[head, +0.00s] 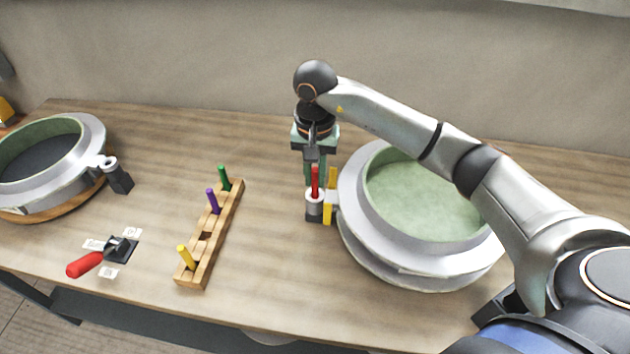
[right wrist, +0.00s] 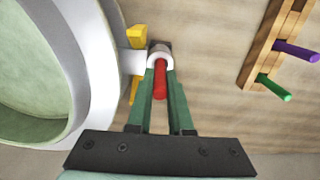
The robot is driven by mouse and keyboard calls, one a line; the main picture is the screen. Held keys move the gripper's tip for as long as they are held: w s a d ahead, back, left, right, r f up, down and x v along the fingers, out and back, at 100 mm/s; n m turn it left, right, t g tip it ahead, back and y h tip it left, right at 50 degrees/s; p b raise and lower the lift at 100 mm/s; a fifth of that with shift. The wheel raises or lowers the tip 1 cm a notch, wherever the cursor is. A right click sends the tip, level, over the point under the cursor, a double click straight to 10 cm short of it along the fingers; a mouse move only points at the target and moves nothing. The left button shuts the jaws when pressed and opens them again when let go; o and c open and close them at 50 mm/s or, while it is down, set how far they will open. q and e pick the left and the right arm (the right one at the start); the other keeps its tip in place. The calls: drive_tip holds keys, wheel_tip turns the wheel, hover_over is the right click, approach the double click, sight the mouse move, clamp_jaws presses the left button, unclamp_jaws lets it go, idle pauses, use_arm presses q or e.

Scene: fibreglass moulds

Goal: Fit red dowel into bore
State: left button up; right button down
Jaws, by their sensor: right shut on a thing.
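The red dowel (head: 315,181) stands about upright between the green fingers of my right gripper (head: 316,172), which is shut on it. The dowel also shows in the right wrist view (right wrist: 160,84), between the fingertips (right wrist: 160,72). Its lower end meets the mouth of the pale, ring-shaped bore (head: 315,208) at the left side of the right mould (head: 365,245). The bore's rim shows as a white ring (right wrist: 160,50) in the right wrist view. I cannot tell how deep the dowel sits in it. My left gripper is not in view.
A yellow part (head: 328,211) stands between bore and mould. A wooden rack (head: 196,269) holds green, purple and yellow dowels. A red-handled lever (head: 85,264) and a second mould (head: 62,186) stand at left. The table between rack and bore is clear.

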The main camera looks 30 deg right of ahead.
wheel_tip(320, 180, down, 2)
drive_tip(key=shift+f, duration=0.1)
drive_tip(key=shift+f, duration=0.25)
drive_tip(key=c, duration=0.8)
unclamp_jaws()
drive_tip(key=shift+r, duration=0.1)
drive_tip(key=shift+c, duration=0.2)
drive_tip(key=shift+r, duration=0.4)
wheel_tip(320, 180, up, 12)
drive_tip(key=shift+f+b, duration=0.2)
drive_tip(key=shift+b, duration=0.2)
